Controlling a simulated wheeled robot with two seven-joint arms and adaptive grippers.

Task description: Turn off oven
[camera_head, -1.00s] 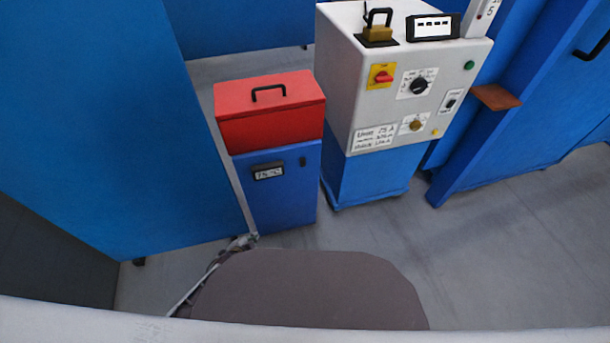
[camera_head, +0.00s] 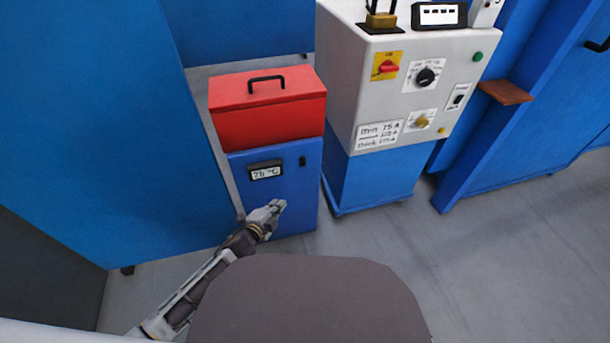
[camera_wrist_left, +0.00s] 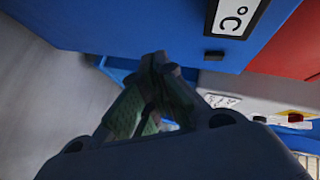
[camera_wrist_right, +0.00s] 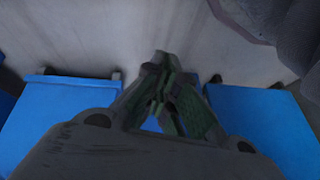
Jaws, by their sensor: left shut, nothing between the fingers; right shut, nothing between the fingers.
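The oven is a small blue cabinet (camera_head: 285,190) with a red lid (camera_head: 268,112) and black handle. On its blue front are a temperature display (camera_head: 265,171) and a small dark switch (camera_head: 302,161). My left gripper (camera_head: 277,206) is shut and empty, in front of the lower part of the cabinet, below the display. In the left wrist view my left gripper (camera_wrist_left: 158,62) shows with the display (camera_wrist_left: 236,16) and the dark switch (camera_wrist_left: 214,56) beyond its tips. My right gripper (camera_wrist_right: 163,60) is shut and empty; it is not visible in the head view.
A grey control box (camera_head: 395,95) with knobs, a red switch and a padlock stands on a blue base right of the oven. A tall blue panel (camera_head: 90,120) stands close on the left. Grey floor (camera_head: 480,260) is open at lower right.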

